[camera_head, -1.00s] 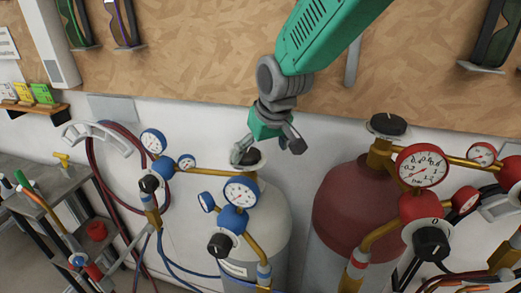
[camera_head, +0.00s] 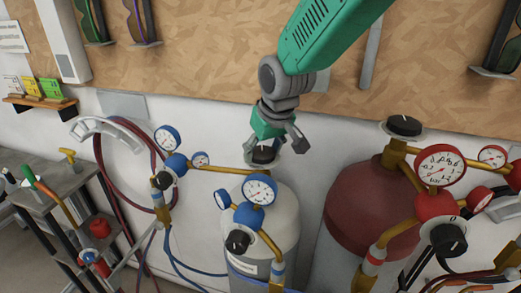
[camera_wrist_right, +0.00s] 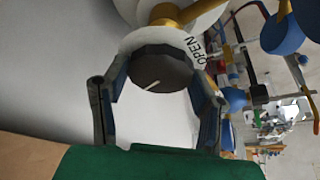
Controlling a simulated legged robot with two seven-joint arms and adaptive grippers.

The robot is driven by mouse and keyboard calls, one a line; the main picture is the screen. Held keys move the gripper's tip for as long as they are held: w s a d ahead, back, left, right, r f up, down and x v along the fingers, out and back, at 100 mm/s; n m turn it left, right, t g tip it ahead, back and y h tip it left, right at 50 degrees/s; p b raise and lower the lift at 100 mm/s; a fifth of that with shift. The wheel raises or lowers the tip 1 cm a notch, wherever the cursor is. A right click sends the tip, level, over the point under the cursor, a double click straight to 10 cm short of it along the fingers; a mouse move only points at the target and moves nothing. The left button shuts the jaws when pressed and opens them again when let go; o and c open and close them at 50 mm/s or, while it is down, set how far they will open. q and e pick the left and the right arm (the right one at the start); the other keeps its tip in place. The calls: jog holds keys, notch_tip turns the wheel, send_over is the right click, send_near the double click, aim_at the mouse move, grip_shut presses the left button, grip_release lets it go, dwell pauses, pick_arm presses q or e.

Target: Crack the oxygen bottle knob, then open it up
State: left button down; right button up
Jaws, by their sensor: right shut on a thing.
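The oxygen bottle (camera_head: 287,222) is the pale grey cylinder with blue-and-white gauges in the middle of the head view. Its black knob (camera_head: 263,156) is on the valve at its top. My right gripper (camera_head: 273,150) comes down from above and is shut on this knob. In the right wrist view the dark faceted knob (camera_wrist_right: 160,68) sits between the two fingers and carries a white pointer line. The collar around it reads OPEN at its right side. My left gripper is not in view.
A red bottle (camera_head: 375,205) with red gauges and its own black knob (camera_head: 404,125) stands to the right. Brass pipes and a lower black regulator knob (camera_head: 238,241) are in front of the oxygen bottle. A grey shelf cart (camera_head: 45,200) is at left.

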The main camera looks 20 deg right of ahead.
jog(key=shift+s, duration=0.1)
jog(key=shift+d+n+p, duration=0.15)
jog(key=shift+n+p, duration=0.25)
jog(key=shift+n+y+p, duration=0.6)
jog(key=shift+n+p, duration=0.2)
jog(key=shift+n, duration=0.2)
jog(key=shift+n+g+y+p, duration=0.35)
jog(key=shift+n+p, duration=0.45)
jog(key=shift+n, duration=0.7)
jog(key=o, duration=1.2)
jog(key=shift+c, duration=0.2)
